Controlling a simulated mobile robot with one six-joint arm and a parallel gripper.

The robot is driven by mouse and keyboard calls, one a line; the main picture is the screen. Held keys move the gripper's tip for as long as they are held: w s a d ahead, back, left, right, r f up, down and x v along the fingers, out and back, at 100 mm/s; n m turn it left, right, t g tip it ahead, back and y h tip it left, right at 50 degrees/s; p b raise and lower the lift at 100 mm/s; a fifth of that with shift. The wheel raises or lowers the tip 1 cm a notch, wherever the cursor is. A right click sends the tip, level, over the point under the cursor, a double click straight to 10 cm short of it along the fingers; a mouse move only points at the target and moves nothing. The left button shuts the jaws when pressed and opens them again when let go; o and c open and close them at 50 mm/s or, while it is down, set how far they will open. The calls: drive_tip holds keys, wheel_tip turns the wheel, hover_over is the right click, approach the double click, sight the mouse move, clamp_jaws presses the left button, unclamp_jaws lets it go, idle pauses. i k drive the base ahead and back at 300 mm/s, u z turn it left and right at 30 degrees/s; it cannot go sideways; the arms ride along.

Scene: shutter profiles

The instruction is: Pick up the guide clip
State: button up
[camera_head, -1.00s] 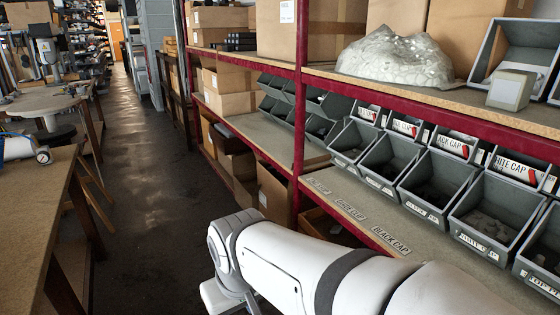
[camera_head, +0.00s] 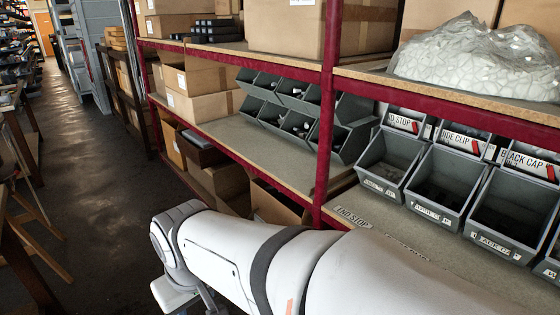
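A grey bin (camera_head: 437,205) stands on the middle shelf below a card that reads as guide clip (camera_head: 464,139). Dark small parts lie inside it, too small to tell apart. The end stop bin (camera_head: 384,184) is to its left and the black cap bin (camera_head: 498,237) to its right. My white arm crosses the lower middle of the view, in front of the shelf. My gripper is out of view, so its fingers and anything in them cannot be seen.
A red-edged shelf post (camera_head: 328,110) stands left of the labelled bins. More grey bins (camera_head: 295,112) are behind it. A wrapped bag (camera_head: 480,58) lies on the upper shelf. An end stop label (camera_head: 353,217) is on the shelf board.

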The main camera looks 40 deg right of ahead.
sight(425, 194)
drive_tip(key=u, duration=0.05)
drive_tip(key=i, duration=1)
drive_tip(key=z, duration=3.5)
